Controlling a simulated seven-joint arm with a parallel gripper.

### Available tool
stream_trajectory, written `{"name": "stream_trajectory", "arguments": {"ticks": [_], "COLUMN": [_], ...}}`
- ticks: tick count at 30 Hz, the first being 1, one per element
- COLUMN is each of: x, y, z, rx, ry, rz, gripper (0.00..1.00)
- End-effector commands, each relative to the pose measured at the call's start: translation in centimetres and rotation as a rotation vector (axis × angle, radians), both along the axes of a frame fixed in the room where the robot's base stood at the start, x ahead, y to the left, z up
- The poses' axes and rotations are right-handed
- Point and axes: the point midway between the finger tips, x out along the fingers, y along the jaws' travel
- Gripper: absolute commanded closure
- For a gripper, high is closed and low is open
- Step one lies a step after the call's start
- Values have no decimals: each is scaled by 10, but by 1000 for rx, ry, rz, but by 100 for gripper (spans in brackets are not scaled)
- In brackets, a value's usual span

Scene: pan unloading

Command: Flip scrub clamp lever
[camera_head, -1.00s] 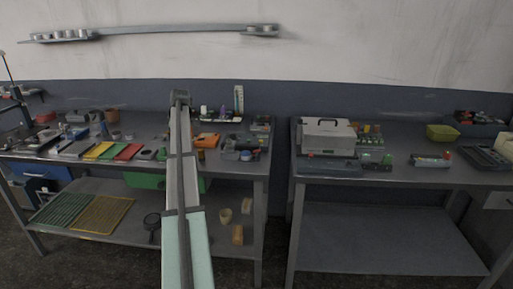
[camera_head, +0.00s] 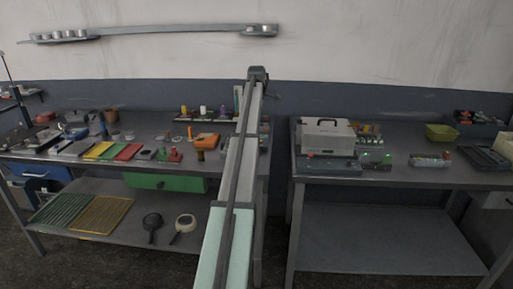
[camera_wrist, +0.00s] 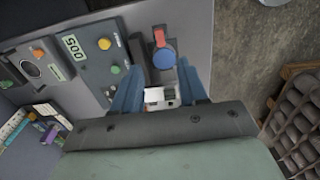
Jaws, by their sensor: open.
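In the wrist view, a red lever (camera_wrist: 160,37) sits at the edge of a round blue knob (camera_wrist: 164,60), which may be the clamp lever; I cannot tell for sure. The knob lies just beyond my gripper (camera_wrist: 160,84), roughly centred between its two blue fingers. The fingers are apart. A small white block-like thing (camera_wrist: 158,97) shows between them, nearer the palm; I cannot tell whether they touch it. In the head view my arm crosses the right end of the left table and hides what lies there.
A grey device with a green display (camera_wrist: 74,46) and buttons stands left of my fingers in the wrist view. A wicker-like brown basket (camera_wrist: 302,120) is at lower right. In the head view, a white case (camera_head: 326,138) stands on the right table (camera_head: 440,174), beyond a gap.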

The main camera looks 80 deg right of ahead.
Motion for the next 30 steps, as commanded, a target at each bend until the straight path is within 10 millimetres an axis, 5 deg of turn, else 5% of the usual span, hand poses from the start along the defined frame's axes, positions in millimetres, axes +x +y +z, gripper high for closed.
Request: {"name": "stream_trajectory", "arguments": {"ticks": [18,30], "x": [1,1], "y": [1,0], "z": [-102,-119], "rx": [0,-1], "ry": [-1,-1], "rz": [0,0], "gripper": [57,57]}}
